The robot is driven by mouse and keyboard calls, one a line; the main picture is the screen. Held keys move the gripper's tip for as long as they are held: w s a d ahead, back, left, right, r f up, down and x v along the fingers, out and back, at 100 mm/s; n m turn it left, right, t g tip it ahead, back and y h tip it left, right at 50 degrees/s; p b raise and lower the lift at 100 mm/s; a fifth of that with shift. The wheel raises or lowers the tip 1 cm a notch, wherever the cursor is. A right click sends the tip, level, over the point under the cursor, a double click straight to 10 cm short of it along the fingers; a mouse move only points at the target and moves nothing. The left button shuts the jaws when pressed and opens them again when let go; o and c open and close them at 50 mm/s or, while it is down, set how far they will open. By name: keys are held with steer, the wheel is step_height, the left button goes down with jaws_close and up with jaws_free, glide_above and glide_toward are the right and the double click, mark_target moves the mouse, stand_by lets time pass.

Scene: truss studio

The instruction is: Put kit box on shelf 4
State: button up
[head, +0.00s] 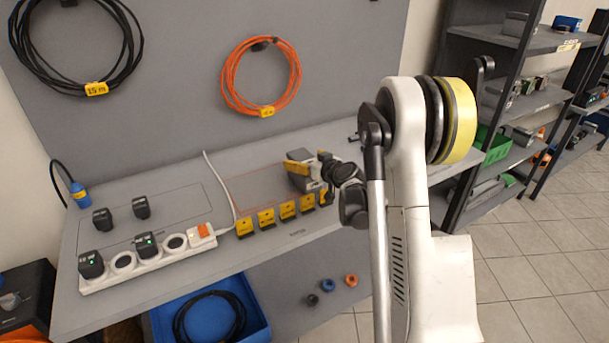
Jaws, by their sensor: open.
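I cannot pick out a kit box for certain. A small grey and yellow block-like item (302,176) lies on the workbench, inside or beside a red outlined area, partly hidden by my gripper. My gripper (326,178) is dark, open and close to the right side of this item; whether it touches the item is unclear. The dark shelf unit (515,98) stands at the right, with several boards holding small boxes. A yellow label is on its upper board edge, too small to read, so I cannot tell which board is shelf 4.
The workbench (160,190) carries a white power strip (150,262) with black chargers and several yellow holders (266,219). A blue crate (258,312) with black cable sits below. Black and orange cable coils (228,78) hang on the panel. Tiled floor (535,240) is clear at right.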

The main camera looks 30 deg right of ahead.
steer(key=c, duration=1.5)
steer(key=shift+r, duration=0.15)
